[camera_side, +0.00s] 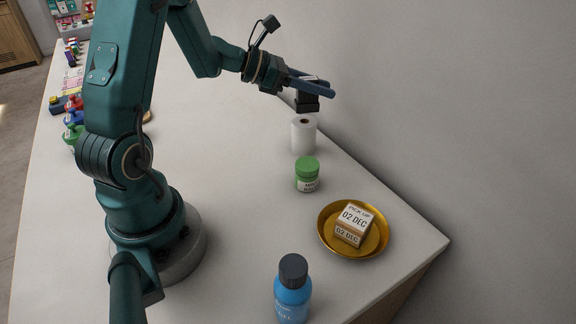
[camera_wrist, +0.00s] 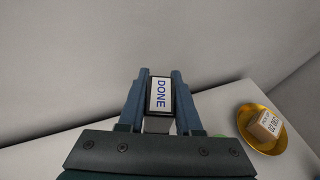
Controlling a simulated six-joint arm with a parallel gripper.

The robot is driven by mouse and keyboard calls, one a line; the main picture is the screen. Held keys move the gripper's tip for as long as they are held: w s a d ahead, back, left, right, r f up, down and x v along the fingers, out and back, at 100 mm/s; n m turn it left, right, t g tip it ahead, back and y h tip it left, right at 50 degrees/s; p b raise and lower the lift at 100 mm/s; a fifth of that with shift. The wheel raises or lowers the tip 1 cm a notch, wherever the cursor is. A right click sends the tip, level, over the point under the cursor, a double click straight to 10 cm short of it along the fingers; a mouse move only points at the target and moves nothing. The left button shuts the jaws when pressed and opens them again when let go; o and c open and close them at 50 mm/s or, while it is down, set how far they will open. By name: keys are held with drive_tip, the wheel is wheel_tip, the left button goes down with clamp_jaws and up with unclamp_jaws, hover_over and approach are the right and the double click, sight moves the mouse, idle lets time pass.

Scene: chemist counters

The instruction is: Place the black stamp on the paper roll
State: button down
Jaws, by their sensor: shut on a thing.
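The black stamp (camera_side: 307,102) is held in my gripper (camera_side: 318,87) above the paper roll in the side view. In the wrist view the stamp (camera_wrist: 159,94) sits between the two blue fingers of my gripper (camera_wrist: 159,84), with a white label reading "DONE" facing the camera. The white paper roll (camera_side: 303,137) stands upright on the counter, its dark core hole showing on top. The stamp appears a little above the roll's top, with a small gap in the side view.
A green-capped jar (camera_side: 307,175) stands just in front of the roll. A gold dish (camera_side: 326,238) holds a "02 DEC" box (camera_side: 352,227). A blue bottle (camera_side: 292,298) stands at the front. The wall (camera_side: 420,110) is close behind the roll. Several coloured items line the left edge.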

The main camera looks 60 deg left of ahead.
drive_tip(key=shift+f, duration=1.3)
drive_tip(key=shift+f, duration=0.1)
drive_tip(key=c, duration=0.6)
unclamp_jaws()
